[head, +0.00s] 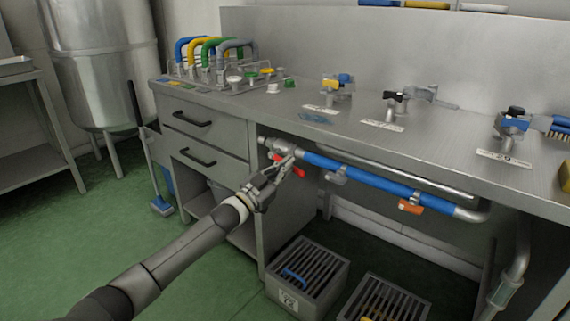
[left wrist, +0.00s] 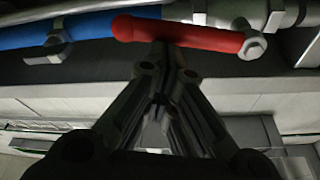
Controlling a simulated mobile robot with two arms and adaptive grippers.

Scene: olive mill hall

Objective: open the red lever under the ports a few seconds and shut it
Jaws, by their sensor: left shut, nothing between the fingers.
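The red lever (head: 299,171) hangs on a valve at the left end of the blue pipe (head: 352,172) under the bench top. In the left wrist view the red lever (left wrist: 178,35) runs left from its pivot, roughly along the pipe. My left gripper (head: 286,166) is shut and empty, and it hides the lever's middle in the head view. In the left wrist view the fingertips of my left gripper (left wrist: 161,52) overlap the lever's lower edge; I cannot tell whether they touch it. My right gripper is not in view.
An orange lever (head: 410,207) hangs further right on the same pipe. Two slatted crates (head: 312,292) stand on the floor below. A drawer unit (head: 205,143) is left of the valve. The bench top (head: 350,122) carries several small fittings and a rack with coloured hoses.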

